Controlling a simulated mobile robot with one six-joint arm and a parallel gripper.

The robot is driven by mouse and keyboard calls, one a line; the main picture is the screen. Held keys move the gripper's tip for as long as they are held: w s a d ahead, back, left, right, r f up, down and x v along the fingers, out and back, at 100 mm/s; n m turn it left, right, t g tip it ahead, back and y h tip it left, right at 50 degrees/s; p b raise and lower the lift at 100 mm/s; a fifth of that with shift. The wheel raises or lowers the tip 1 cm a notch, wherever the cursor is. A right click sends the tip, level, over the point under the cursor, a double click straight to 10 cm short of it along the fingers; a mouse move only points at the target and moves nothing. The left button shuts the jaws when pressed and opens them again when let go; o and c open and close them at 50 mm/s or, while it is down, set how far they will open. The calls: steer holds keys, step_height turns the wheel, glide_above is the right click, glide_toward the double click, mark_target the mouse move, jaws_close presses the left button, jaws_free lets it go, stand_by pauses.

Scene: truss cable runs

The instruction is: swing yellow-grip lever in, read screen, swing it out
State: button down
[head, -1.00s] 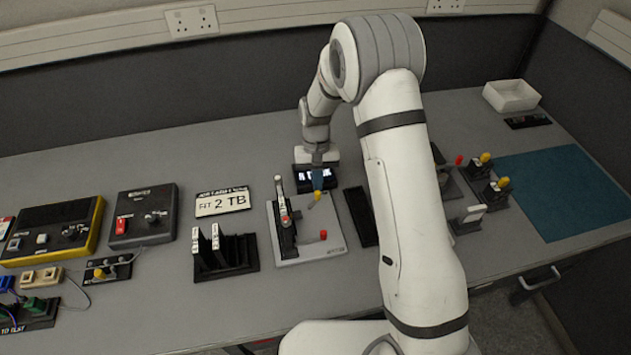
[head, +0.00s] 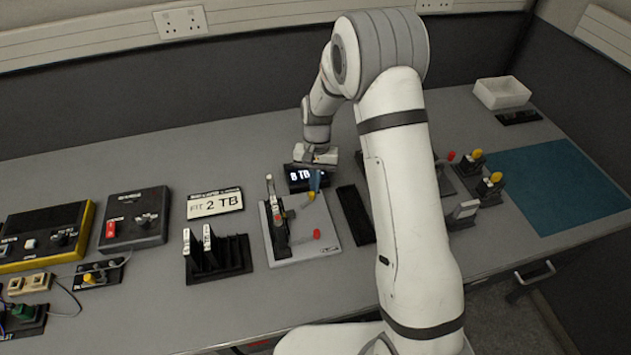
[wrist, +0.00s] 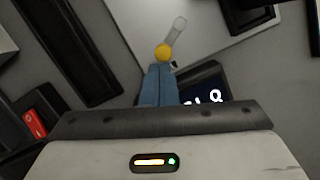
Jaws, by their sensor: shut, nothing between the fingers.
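The lever unit has a light grey base plate (head: 298,252) on the bench. Its yellow grip (head: 311,196) sits at the plate's far right side, and a red grip (head: 317,234) is nearer the front. In the wrist view the yellow grip (wrist: 163,52) is just beyond my blue fingertips; I cannot tell whether they touch. My gripper (head: 318,184) is shut and empty, pointing down beside the yellow grip. The screen (head: 300,178) behind the plate is lit and seems to read "8 TB", partly hidden by my fingers. In the wrist view the screen (wrist: 205,88) is partly covered.
A card (head: 215,203) reads "FIT 2 TB", behind a black rack (head: 218,266) holding two upright modules. An empty black tray (head: 356,215) lies right of the plate. Other switch units (head: 488,185), a teal mat (head: 560,190) and a white bin (head: 502,93) are further right.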

steer(key=shift+s+d+m+t+y+b, duration=0.1)
steer(key=shift+s+d+m+y+b, duration=0.2)
steer(key=shift+m, duration=0.65)
steer(key=shift+s+d+m+t+y+b, duration=0.1)
steer(key=shift+s+d+m+b, duration=0.3)
steer(key=shift+m, duration=0.5)
steer(key=shift+s+d+m+t+y+b, duration=0.15)
steer(key=shift+s+m, duration=0.25)
steer(key=shift+m, duration=0.55)
steer(key=shift+s+d+m+y, duration=0.25)
steer(key=shift+s+m, duration=0.35)
steer(key=shift+m, duration=0.6)
steer(key=shift+s+m+t, duration=0.45)
steer(key=shift+s+m, duration=0.25)
steer(key=shift+m, duration=0.6)
